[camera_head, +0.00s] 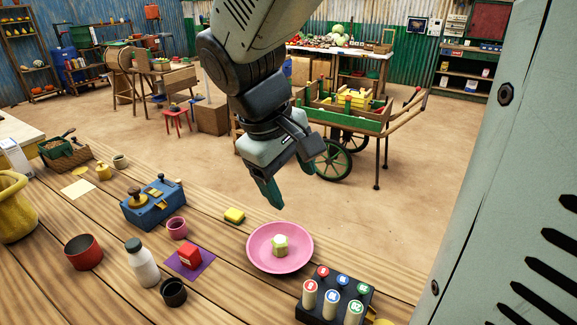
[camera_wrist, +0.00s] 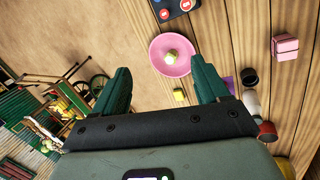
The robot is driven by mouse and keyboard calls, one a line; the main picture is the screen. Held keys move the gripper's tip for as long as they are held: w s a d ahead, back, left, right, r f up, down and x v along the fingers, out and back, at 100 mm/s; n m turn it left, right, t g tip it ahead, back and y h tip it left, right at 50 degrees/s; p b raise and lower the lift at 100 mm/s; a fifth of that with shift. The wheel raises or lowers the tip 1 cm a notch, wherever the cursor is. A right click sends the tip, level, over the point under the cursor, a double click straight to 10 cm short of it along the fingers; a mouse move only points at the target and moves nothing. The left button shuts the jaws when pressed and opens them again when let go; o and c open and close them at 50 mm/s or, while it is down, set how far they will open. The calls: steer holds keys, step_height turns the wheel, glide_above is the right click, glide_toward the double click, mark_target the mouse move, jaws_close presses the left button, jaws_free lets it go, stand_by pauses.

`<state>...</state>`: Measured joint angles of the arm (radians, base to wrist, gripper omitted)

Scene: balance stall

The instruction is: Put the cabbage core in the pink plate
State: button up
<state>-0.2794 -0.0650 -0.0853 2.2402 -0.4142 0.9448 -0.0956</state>
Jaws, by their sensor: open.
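The cabbage core (camera_head: 280,247) is a small pale green and whitish piece resting in the pink plate (camera_head: 257,260), near its middle. In the wrist view the cabbage core (camera_wrist: 171,57) also shows inside the pink plate (camera_wrist: 158,62). My gripper (camera_head: 290,182) is open and empty, held above the table and apart from the plate and core. In the wrist view the two dark green fingers of my gripper (camera_wrist: 163,66) are spread wide, with nothing between them.
A block of numbered pegs (camera_head: 335,301) stands right of the plate. A yellow sponge-like block (camera_head: 234,215), a red block on a purple square (camera_head: 189,257), a pink cup (camera_head: 177,228), a white bottle (camera_head: 143,265) and a blue scale-like box (camera_head: 153,205) stand left of it.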

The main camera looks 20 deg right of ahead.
steer(key=s+a+r+m+t+y, duration=0.1)
steer(key=s+r+m+t+y, duration=0.2)
steer(key=s+r, duration=0.4)
steer(key=s+m+t, duration=0.1)
steer(key=s+m, duration=0.1)
steer(key=s, duration=0.3)
steer(key=shift+m+y, duration=0.3)
